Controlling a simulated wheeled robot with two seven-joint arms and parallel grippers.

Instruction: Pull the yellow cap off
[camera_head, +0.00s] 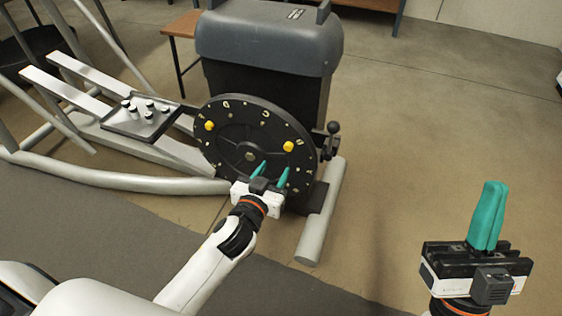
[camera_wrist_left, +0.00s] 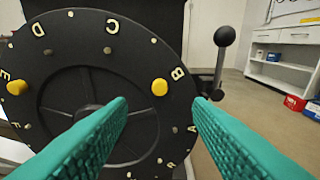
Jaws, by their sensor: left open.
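A black lettered disc (camera_head: 235,135) stands upright on the machine. It bears one yellow cap (camera_head: 288,146) on its right side and another yellow cap (camera_head: 209,126) on its left side. In the left wrist view the right cap (camera_wrist_left: 159,87) is near the letter B and the left cap (camera_wrist_left: 17,87) is near E. My left gripper (camera_head: 270,172) is open and empty in front of the disc, just below and left of the right cap. The right cap appears ahead between its teal fingers, apart from them. My right gripper (camera_head: 487,215) is shut and empty, far to the right.
A lever with a black ball knob (camera_head: 333,128) stands right of the disc. A tray of small cylinders (camera_head: 143,117) is at the left. A grey-topped housing (camera_head: 268,40) rises behind the disc. The floor (camera_head: 430,130) at the right is clear.

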